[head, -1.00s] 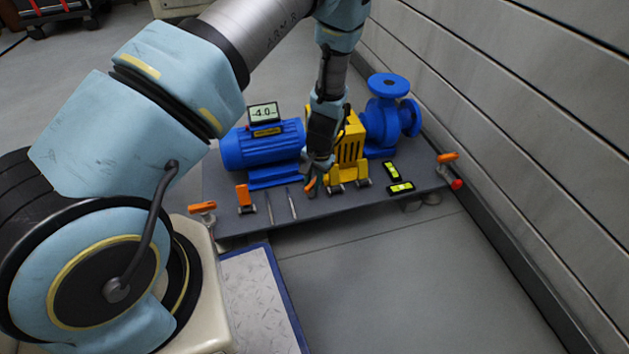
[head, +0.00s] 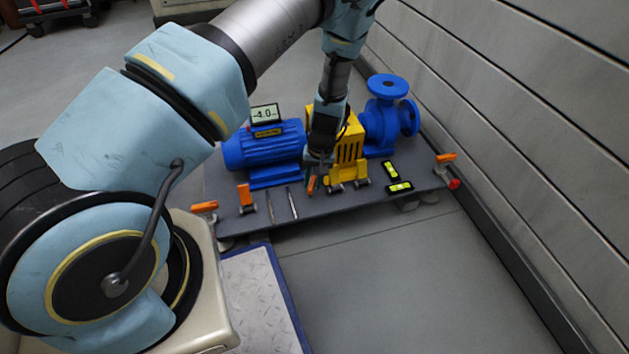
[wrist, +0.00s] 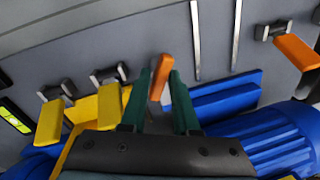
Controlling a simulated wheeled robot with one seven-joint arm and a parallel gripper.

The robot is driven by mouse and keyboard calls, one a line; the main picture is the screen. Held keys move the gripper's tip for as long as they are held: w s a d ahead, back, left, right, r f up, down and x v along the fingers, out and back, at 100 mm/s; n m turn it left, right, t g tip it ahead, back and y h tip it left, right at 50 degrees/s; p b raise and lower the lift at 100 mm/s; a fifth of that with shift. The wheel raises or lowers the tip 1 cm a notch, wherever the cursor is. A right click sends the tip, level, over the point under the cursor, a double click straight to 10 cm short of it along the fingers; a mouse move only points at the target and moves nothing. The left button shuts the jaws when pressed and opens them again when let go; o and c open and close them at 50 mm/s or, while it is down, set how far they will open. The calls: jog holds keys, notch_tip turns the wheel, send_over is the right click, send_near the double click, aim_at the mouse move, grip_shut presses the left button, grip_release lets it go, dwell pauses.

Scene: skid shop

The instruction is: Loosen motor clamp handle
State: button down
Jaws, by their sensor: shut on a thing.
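The blue motor (head: 262,150) sits on the left part of the grey skid plate. An orange clamp handle (head: 311,187) stands at its front right corner, under my gripper (head: 317,168). In the wrist view, my gripper (wrist: 159,82) has its two green fingers on either side of this orange handle (wrist: 158,65) and is shut on it. Part of the handle is hidden between the fingers. A second orange clamp handle (head: 245,196) stands upright by the motor's front left; it shows in the wrist view (wrist: 297,51) too.
The yellow guard (head: 349,150) with yellow clamp handles and the blue pump (head: 387,116) stand to the right. Two levels (head: 399,187) lie on the plate (head: 350,201). A readout (head: 265,114) is on the motor. Orange handles (head: 204,207) (head: 445,158) are at the plate's ends.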

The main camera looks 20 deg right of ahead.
jog(key=shift+a, duration=0.5)
jog(key=shift+n+p, duration=0.35)
jog(key=shift+n, duration=0.35)
jog(key=shift+f+n+g, duration=0.1)
jog(key=shift+n+g, duration=0.2)
jog(key=shift+n, duration=0.4)
jog(key=n+p, duration=0.1)
jog(key=n, duration=0.2)
jog(key=shift+y, duration=0.3)
jog(key=c, duration=1)
grip_release()
jog(key=o, duration=0.4)
jog(key=shift+d, duration=0.1)
jog(key=shift+c, duration=0.2)
jog(key=shift+d, duration=0.1)
